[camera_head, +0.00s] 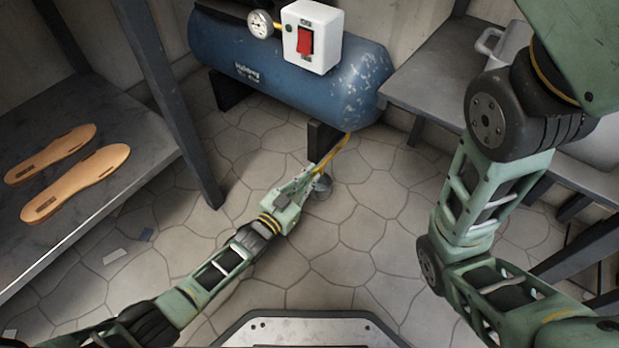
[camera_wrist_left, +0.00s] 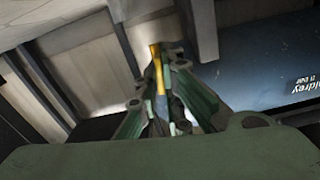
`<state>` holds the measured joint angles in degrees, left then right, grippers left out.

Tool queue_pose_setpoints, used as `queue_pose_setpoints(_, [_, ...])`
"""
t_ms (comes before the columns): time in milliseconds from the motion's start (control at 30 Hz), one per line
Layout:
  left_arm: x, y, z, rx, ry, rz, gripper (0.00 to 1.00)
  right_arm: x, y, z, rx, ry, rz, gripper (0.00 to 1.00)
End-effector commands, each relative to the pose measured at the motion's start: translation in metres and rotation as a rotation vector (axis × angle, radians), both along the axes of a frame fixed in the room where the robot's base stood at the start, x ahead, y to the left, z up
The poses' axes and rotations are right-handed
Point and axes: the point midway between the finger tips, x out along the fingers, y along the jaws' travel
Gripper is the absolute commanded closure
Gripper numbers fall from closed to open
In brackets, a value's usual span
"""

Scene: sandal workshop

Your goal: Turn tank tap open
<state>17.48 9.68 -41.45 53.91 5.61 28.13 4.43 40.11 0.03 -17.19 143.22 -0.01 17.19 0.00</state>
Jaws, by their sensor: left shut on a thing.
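The blue tank (camera_head: 280,65) lies on its side on dark feet at the back. A yellow lever-like piece, seemingly the tap (camera_head: 342,146), shows below the tank's right end. My left gripper (camera_head: 310,174) reaches in from the lower left and is at the near end of the yellow piece. In the left wrist view the yellow piece (camera_wrist_left: 157,70) stands between the fingers of my left gripper (camera_wrist_left: 165,75), which are shut on it. The fingers hide its lower part, and I cannot tell how far the tap is turned. My right arm shows at right, without its gripper.
A small grey round object (camera_head: 322,186) shows beside the left gripper. A white box with a red switch (camera_head: 305,41) and a gauge (camera_head: 260,24) sit on the tank. Two tan soles (camera_head: 75,182) lie on the left bench. Tiled floor is open around the left arm.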

Motion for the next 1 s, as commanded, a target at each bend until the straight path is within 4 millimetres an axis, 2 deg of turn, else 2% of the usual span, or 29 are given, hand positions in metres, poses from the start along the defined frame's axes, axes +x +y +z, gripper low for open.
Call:
queue_pose_setpoints(333, [-0.0007, 0.0002, -0.0016, -0.117, 0.090, 0.000, 1.00, -0.0001, 0.0000, 0.0017, 0.000, 0.000, 0.000, 0.60])
queue_pose_setpoints(900, [-0.0008, 0.0003, -0.0019, -0.143, 0.108, 0.001, 1.00, -0.0003, 0.0000, 0.0017, 0.000, 0.000, 0.000, 0.60])
queue_pose_setpoints(933, [-0.0008, 0.0003, -0.0019, -0.143, 0.108, 0.001, 0.91, -0.0003, 0.0000, 0.0017, 0.000, 0.000, 0.000, 0.60])
queue_pose_setpoints(1000, [-0.0008, 0.0002, -0.0018, -0.143, 0.108, 0.001, 0.85, -0.0003, 0.0000, 0.0017, 0.000, -0.001, 0.000, 0.60])
